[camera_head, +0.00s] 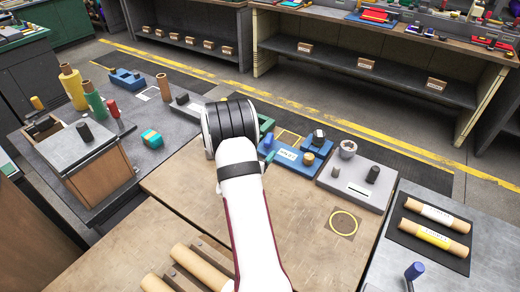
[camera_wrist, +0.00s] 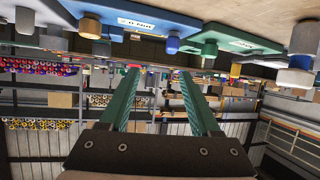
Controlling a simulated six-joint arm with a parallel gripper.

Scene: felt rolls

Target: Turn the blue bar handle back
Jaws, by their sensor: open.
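A blue plate (camera_head: 291,155) with a white label stands near the middle back of the table. It carries an upright blue post (camera_head: 268,142), and a gold knob and a dark-topped block also stand on it. Another blue handle (camera_head: 414,271) stands on a thin stem at the lower right; I cannot tell which blue part is the bar handle. In the wrist view, which looks upside down, a labelled blue plate (camera_wrist: 140,20) with a blue knob (camera_wrist: 172,44) hangs at the top. My gripper (camera_wrist: 158,72) is open, its green fingers apart and empty. The head view hides the fingers behind my wrist.
A grey plate (camera_head: 340,187) with knobs lies right of the blue plate. A dark mat (camera_head: 403,240) with two rolls lies at right. A yellow ring (camera_head: 343,223) lies on the wooden table (camera_head: 300,250). A wooden box (camera_head: 100,180) stands at left.

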